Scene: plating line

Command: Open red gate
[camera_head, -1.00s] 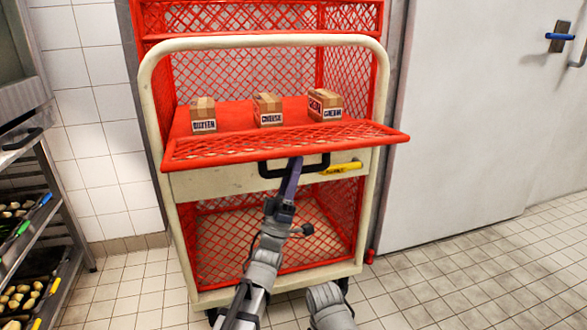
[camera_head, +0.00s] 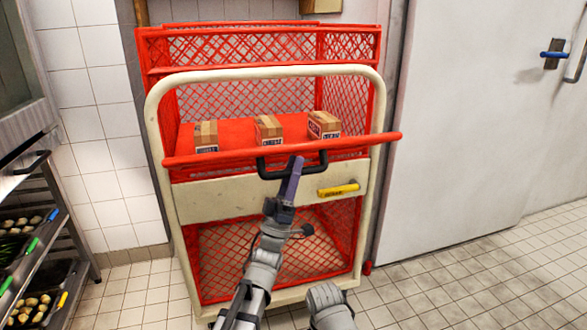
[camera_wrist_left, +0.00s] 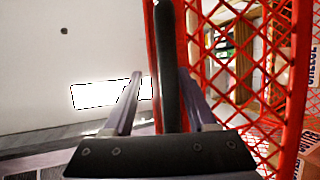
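The red gate (camera_head: 350,142) is the mesh panel across the front of the cart's middle opening. It shows almost edge-on in the head view, leaning outward, with its near red bar crossing in front of the boxes. A black handle (camera_head: 322,162) is fixed to it. My left gripper (camera_head: 295,168) is at the handle's middle. My right gripper is not in view.
Several boxes, including a cheese box (camera_head: 268,129), sit on the red shelf (camera_head: 230,132) behind the gate. A yellow-handled latch (camera_head: 338,189) is on the cream beam. A food rack (camera_head: 50,225) stands left, a white door (camera_head: 470,120) right. Tiled floor is clear at right.

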